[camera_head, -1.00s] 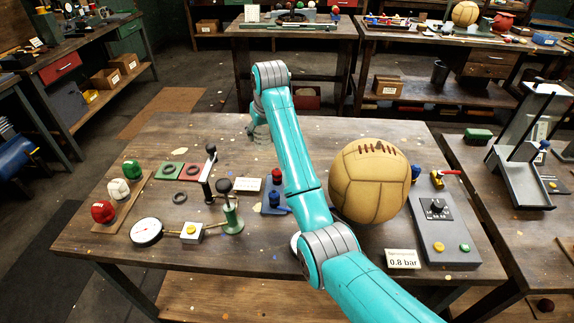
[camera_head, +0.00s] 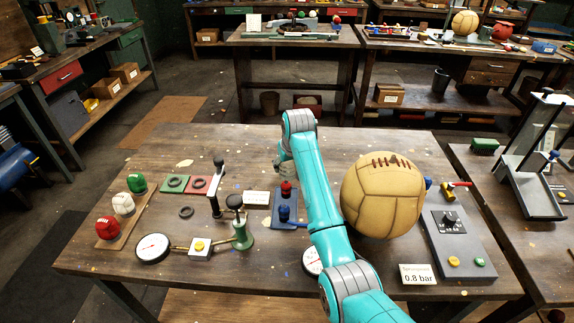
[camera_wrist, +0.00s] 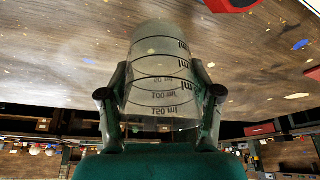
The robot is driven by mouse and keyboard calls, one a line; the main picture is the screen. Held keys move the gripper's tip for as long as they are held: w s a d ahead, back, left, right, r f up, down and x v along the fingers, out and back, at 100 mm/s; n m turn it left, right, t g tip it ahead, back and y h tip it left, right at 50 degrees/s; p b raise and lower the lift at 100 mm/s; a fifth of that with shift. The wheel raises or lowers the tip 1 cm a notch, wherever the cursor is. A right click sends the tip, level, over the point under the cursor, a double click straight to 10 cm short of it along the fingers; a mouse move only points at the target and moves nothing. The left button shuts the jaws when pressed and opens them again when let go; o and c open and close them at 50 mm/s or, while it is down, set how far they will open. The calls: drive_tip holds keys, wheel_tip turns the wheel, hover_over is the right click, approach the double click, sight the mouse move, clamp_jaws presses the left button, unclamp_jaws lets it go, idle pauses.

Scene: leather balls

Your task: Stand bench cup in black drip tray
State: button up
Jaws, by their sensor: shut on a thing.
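The bench cup (camera_wrist: 160,75) is a clear, greyish measuring cup with dark ml marks. It fills the middle of the wrist view. My gripper (camera_wrist: 160,105) has dark green fingers on both sides of it and is shut on it. In the head view, my gripper (camera_head: 287,165) is over the far middle part of the near bench, left of the leather ball. The cup is small and partly hidden by my arm there, and I cannot tell whether it touches the bench. I cannot pick out the black drip tray with certainty.
The large tan ball (camera_head: 383,197) stands right of my arm. A blue base with red and blue knobs (camera_head: 285,213) is just left of my arm. A clamp stand (camera_head: 217,190), a gauge (camera_head: 152,248) and a grey control box (camera_head: 458,245) are also on the bench (camera_head: 330,145).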

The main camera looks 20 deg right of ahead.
drive_tip(key=o, duration=1.2)
drive_tip(key=v, duration=1.1)
drive_tip(key=shift+s+r, duration=0.1)
drive_tip(key=shift+r, duration=0.25)
drive_tip(key=x, duration=0.2)
drive_tip(key=shift+w+a+f, duration=0.2)
drive_tip(key=shift+w+f, duration=0.05)
drive_tip(key=shift+x, duration=2.5)
